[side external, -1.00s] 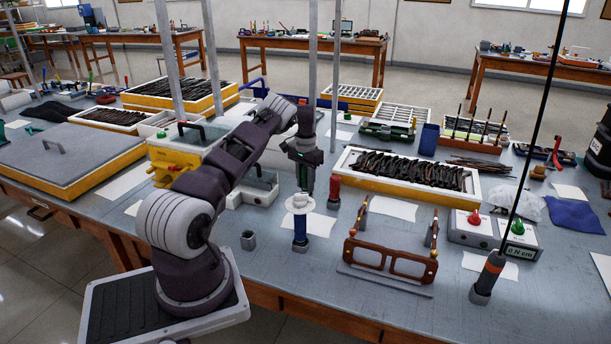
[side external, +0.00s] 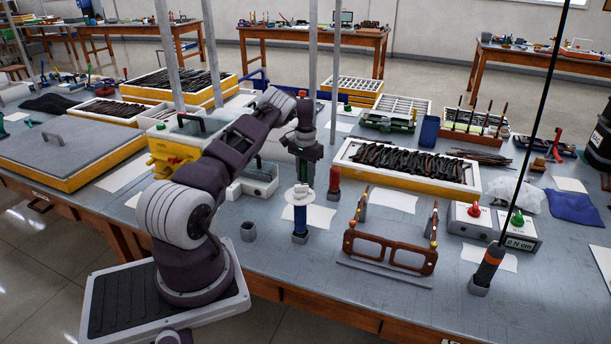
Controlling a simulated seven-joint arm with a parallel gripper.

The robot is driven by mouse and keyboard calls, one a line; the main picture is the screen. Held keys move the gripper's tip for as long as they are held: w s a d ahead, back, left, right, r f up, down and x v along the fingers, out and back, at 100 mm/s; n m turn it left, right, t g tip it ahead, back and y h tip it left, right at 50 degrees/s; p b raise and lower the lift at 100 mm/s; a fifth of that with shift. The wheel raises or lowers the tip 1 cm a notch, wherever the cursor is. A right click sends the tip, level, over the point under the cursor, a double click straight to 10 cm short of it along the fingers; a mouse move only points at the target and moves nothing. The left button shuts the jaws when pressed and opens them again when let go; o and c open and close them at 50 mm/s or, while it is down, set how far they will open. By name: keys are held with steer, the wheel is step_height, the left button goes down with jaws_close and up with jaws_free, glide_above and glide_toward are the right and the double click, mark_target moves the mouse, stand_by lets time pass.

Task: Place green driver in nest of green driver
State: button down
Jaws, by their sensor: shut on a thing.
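My gripper (side external: 305,165) is above the middle of the bench, small and dark in this view. A red-handled driver (side external: 335,180) stands just right of the gripper. A small grey cup-like nest (side external: 248,231) stands empty on the bench to the left; I cannot tell whether it is the green driver's nest.
Brown eyeglass frames (side external: 390,250) stand in a holder right of the blue driver. A black and orange driver (side external: 488,268) on a cord stands farther right. A tray of dark frames (side external: 345,158) lies behind. Thin posts rise near the arm. The bench around the grey cup is clear.

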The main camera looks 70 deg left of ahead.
mark_target(305, 161)
steer(key=shift+f, duration=0.3)
steer(key=c, duration=1)
jaws_free()
step_height(305, 161, up, 7)
steer(key=shift+r, duration=0.1)
